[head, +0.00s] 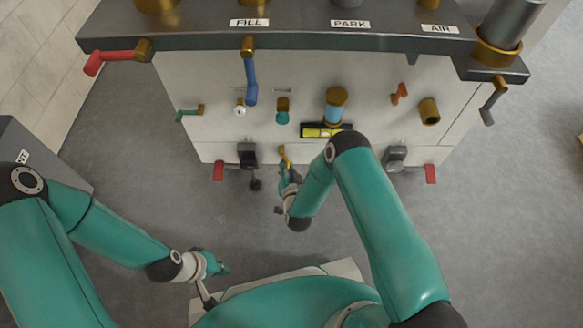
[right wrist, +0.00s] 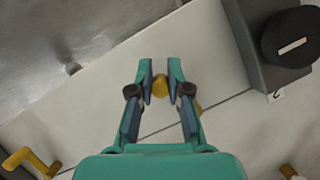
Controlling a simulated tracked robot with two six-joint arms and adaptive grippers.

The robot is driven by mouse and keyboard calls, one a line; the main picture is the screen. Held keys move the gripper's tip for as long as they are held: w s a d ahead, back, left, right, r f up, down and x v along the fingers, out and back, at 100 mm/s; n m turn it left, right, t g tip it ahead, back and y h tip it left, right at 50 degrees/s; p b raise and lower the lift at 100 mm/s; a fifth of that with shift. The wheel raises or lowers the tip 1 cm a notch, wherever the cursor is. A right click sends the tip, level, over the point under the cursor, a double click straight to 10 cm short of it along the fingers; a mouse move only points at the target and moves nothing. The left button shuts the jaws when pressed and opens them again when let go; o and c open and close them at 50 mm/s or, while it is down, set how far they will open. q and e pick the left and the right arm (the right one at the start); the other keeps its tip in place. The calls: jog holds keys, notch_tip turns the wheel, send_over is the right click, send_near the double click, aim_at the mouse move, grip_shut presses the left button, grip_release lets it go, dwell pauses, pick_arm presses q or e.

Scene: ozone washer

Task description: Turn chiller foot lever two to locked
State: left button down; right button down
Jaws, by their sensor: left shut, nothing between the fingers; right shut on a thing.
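My right gripper (head: 286,178) is low at the front of the white cabinet, by a yellow lever (head: 284,153). In the right wrist view the right gripper (right wrist: 160,78) is shut on a yellow-brass round piece (right wrist: 160,88), which appears to be the end of that lever; its shaft is mostly hidden. A dark grey block with a black knob (right wrist: 291,38) bearing a white mark is at upper right there, beside a label reading 2 (right wrist: 276,96). My left gripper (head: 218,267) is shut and empty, low at left, away from the cabinet.
Grey blocks (head: 396,157) and red tabs (head: 430,173) sit along the cabinet's bottom edge. Above are a blue lever (head: 251,82), a red-handled lever (head: 108,60) and a light blue cylinder (head: 334,110). Another yellow lever (right wrist: 32,162) shows at lower left. Floor in front is clear.

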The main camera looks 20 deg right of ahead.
jog(key=shift+w+a+r+m+t+y+b, duration=0.1)
jog(key=shift+w+a+m+t+y+b, duration=0.2)
jog(key=shift+m, duration=0.35)
jog(key=shift+w+a+r+m+t+y+b, duration=0.1)
jog(key=shift+a+m+t+y+b, duration=0.2)
jog(key=shift+m, duration=0.35)
jog(key=shift+a, duration=0.15)
jog(key=c, duration=1.3)
grip_release()
jog(key=shift+o, duration=0.9)
jog(key=shift+s+f, duration=0.1)
jog(key=shift+f, duration=0.05)
jog(key=shift+s, duration=0.1)
jog(key=v, duration=1.1)
jog(key=shift+s, duration=0.35)
